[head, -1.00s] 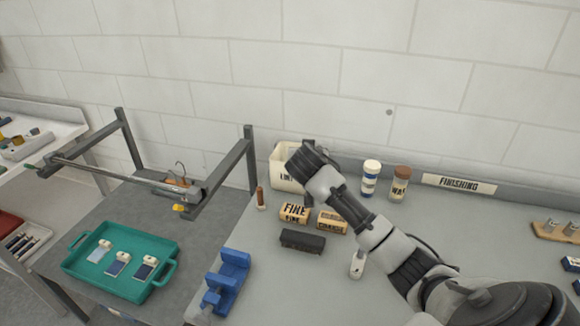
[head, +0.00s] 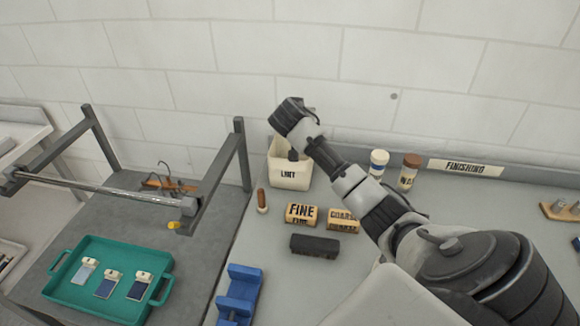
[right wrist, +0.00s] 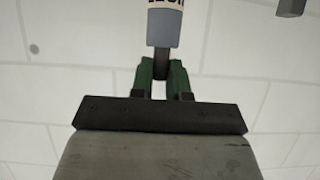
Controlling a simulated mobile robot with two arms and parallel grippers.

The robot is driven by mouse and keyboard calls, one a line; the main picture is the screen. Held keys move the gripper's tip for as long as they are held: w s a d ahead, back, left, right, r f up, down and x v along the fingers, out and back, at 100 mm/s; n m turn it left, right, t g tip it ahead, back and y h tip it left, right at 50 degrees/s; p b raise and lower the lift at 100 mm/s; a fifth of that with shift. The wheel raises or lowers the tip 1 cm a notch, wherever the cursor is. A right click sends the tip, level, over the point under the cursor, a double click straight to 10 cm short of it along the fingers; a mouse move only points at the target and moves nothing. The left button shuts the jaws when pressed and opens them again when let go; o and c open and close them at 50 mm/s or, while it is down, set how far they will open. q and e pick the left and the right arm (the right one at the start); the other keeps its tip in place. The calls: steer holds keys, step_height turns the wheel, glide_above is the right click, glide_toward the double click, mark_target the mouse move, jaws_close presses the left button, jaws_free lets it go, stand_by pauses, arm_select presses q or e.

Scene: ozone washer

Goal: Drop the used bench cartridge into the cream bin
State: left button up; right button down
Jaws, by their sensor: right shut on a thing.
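The cream bin (head: 289,174), labelled LINT, stands at the back of the bench against the wall. My right arm reaches in from the right, its dark wrist end above and just behind the bin's rim in the head view. The fingers are hidden there. In the right wrist view my right gripper (right wrist: 161,76) has green fingers shut on the stem of the used cartridge (right wrist: 163,27). This is a grey-blue cylinder with a white lettered band, cut off by the top edge. A dark shape shows in the bin's mouth; I cannot tell what it is. My left gripper is out of view.
FINE (head: 301,214) and COARSE (head: 343,220) blocks and a dark bar (head: 315,246) lie before the bin. A brown-topped peg (head: 262,201) stands left of it, two jars (head: 378,163) right. A metal rack (head: 237,150) and teal tray (head: 106,269) are left.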

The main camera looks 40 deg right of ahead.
steer(key=f, duration=0.1)
steer(key=f+b, duration=0.2)
steer(key=f, duration=0.1)
steer(key=shift+w, duration=0.3)
steer(key=shift+f+b, duration=0.35)
steer(key=shift+b, duration=0.15)
steer(key=c, duration=1.6)
jaws_free()
steer(key=shift+r, duration=0.1)
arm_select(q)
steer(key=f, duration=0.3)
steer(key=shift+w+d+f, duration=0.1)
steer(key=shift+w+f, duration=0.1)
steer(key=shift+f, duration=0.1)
arm_select(e)
steer(key=o, duration=0.6)
steer(key=shift+c, duration=0.2)
steer(key=shift+s+a+r+p, duration=0.2)
steer(key=shift+a+r+p, duration=0.15)
steer(key=shift+p, duration=0.2)
arm_select(q)
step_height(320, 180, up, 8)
steer(key=p, duration=0.7)
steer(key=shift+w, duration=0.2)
arm_select(e)
steer(key=v, duration=0.9)
steer(key=shift+s+a, duration=0.35)
